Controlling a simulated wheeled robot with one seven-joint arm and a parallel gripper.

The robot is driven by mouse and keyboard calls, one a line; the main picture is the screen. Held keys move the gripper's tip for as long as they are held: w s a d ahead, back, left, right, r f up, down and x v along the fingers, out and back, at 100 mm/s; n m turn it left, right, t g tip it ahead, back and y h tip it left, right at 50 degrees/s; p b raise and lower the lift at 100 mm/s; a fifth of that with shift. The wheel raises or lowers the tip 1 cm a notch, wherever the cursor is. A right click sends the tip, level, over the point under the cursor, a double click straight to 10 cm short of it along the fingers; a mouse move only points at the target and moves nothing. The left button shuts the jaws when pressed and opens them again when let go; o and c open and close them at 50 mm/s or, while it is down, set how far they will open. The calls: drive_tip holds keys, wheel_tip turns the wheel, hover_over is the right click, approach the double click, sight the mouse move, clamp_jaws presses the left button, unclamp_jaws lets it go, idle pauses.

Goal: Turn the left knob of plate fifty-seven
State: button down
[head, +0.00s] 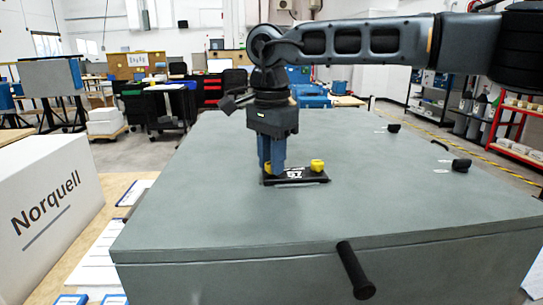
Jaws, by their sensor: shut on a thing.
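A black plate (296,174) with white markings, partly hidden and too small to read surely, lies on the grey top of a large cabinet. A yellow knob (317,165) stands at its right end, free of my gripper. My gripper (271,170) points straight down at the plate's left end, its blue fingers shut around the left knob (268,166). Only a sliver of yellow shows there; the fingers hide the rest of that knob and its turn angle.
The grey cabinet top (230,215) is broad and mostly clear. A black handle (355,270) sticks out from its front face. Small black fittings (461,165) stand at the right side of the top. A white Norquell box (45,205) is at the left.

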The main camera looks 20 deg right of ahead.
drive_tip(key=n, duration=0.5)
drive_tip(key=shift+s+f+n, duration=0.1)
drive_tip(key=shift+f+n, duration=0.15)
drive_tip(key=shift+n, duration=0.05)
drive_tip(key=n, duration=0.4)
drive_tip(key=shift+p, duration=0.4)
drive_tip(key=n, duration=0.6)
drive_tip(key=shift+n+p, duration=0.35)
drive_tip(key=shift+n, duration=2.15)
drive_tip(key=c, duration=0.9)
unclamp_jaws()
drive_tip(key=shift+r, duration=0.1)
